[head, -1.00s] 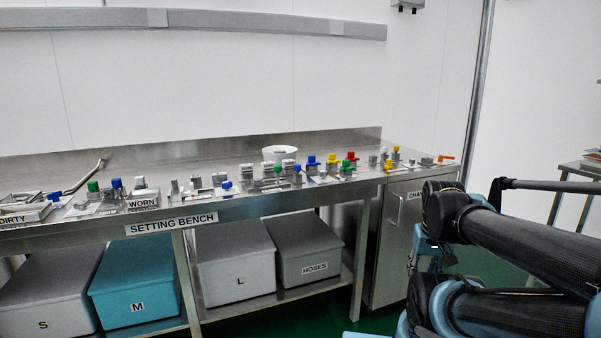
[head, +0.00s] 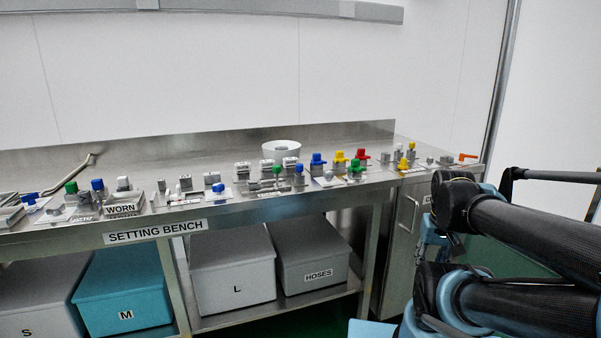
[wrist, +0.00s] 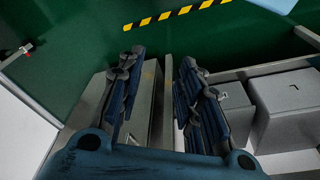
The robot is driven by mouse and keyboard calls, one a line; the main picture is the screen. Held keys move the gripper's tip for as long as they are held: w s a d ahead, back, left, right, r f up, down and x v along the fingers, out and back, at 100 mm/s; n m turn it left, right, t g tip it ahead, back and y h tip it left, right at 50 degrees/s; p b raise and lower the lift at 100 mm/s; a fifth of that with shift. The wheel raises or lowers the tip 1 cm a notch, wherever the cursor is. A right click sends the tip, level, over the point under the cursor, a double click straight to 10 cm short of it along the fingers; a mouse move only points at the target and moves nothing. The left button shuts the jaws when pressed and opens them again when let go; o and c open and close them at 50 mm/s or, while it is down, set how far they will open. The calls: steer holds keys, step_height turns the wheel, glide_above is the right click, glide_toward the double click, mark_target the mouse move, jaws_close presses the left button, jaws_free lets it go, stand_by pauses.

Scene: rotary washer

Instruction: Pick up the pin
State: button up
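The steel setting bench (head: 130,236) runs along the wall in the head view and bears many small fittings. I cannot single out the pin among them at this size. My gripper (wrist: 162,58) shows in the wrist view with its two blue and black fingers spread apart. It is open, with nothing between the fingers, and it points down past grey boxes and the green floor. In the head view my folded arm is at the right, clear of the bench top, and the gripper's fingers cannot be made out there.
A white bowl (head: 281,148) stands at the back of the bench. Blue-, green-, yellow- and red-topped fittings line its front. Below are a teal box (head: 125,290), a grey L box (head: 232,275) and a HOSES box (head: 312,265). A striped floor line (wrist: 175,14) shows in the wrist view.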

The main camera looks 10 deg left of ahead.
steer(key=shift+o, duration=1.2)
steer(key=shift+s+r, duration=0.2)
steer(key=w+a+r+n, duration=0.1)
steer(key=w+a+r, duration=0.25)
steer(key=r, duration=0.25)
steer(key=w+a+r+n, duration=0.1)
steer(key=w+a+r, duration=0.1)
steer(key=w+r, duration=0.3)
step_height(320, 180, up, 24)
steer(key=n+g+y, duration=0.1)
steer(key=n, duration=0.5)
glide_above(300, 173)
steer(key=s+d, duration=0.1)
steer(key=f, duration=0.5)
steer(key=w+f, duration=0.1)
steer(key=f, duration=0.5)
steer(key=a+f, duration=0.1)
steer(key=f, duration=0.5)
steer(key=shift+w, duration=0.25)
jaws_close()
